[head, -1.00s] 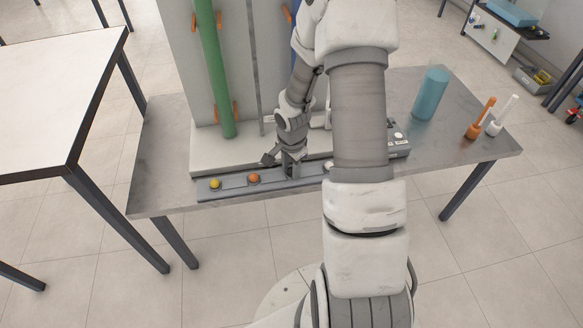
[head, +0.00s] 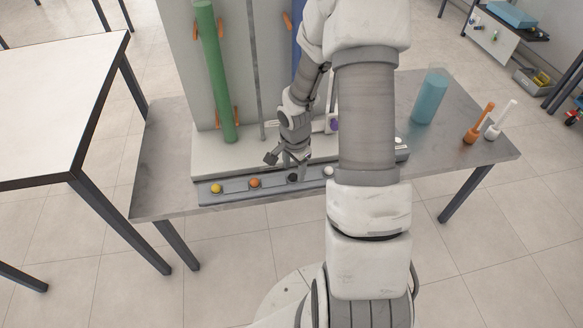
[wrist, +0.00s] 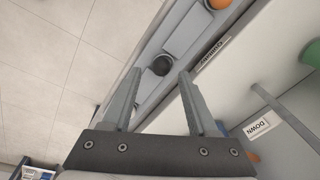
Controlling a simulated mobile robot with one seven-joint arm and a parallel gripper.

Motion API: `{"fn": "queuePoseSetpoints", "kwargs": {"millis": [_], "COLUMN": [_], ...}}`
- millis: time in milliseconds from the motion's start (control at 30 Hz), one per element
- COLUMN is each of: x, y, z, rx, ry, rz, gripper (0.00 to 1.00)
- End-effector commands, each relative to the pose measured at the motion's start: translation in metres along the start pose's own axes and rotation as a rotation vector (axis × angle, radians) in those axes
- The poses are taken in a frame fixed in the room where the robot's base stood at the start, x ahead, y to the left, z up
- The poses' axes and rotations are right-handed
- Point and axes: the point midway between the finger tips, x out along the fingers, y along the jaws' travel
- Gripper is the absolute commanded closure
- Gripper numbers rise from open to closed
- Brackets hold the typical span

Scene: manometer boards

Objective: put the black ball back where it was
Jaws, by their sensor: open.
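The black ball (head: 292,178) sits in the grey ball rail (head: 236,194) along the front of the table, between the orange ball (head: 254,183) and the white ball (head: 328,171). In the wrist view the black ball (wrist: 161,65) lies in its seat, just beyond and between my fingertips, apart from both. My gripper (head: 297,165) is above the rail by the black ball; in the wrist view my gripper (wrist: 160,72) has its fingers spread and nothing between them. A yellow ball (head: 216,188) is at the rail's left end.
The manometer board with a green tube (head: 217,80) stands behind the rail. A blue cylinder (head: 430,96) and orange (head: 476,126) and white (head: 498,122) handled items stand on the right of the table. The table's left end is clear.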

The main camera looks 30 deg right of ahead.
Motion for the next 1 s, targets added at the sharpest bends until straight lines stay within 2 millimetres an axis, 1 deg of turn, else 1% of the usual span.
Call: {"fn": "queuePoseSetpoints", "kwargs": {"millis": [33,100,233,300,400,600,1000], "x": [-0.021,-0.038,-0.065,-0.075,-0.086,-0.093,-0.093], "y": [-0.002,-0.003,-0.004,-0.004,-0.004,-0.004,-0.004], "z": [-0.001,-0.001,0.0,0.0,0.001,0.001,0.001], "rx": [0.0,-0.001,-0.001,-0.003,-0.004,-0.003,-0.004], "ry": [0.002,0.002,0.003,0.002,0.002,0.001,0.001], "rz": [-0.005,-0.006,-0.009,-0.009,-0.009,-0.01,-0.011], "gripper": [0.41,0.41,0.41,0.41,0.41,0.41,0.41]}}
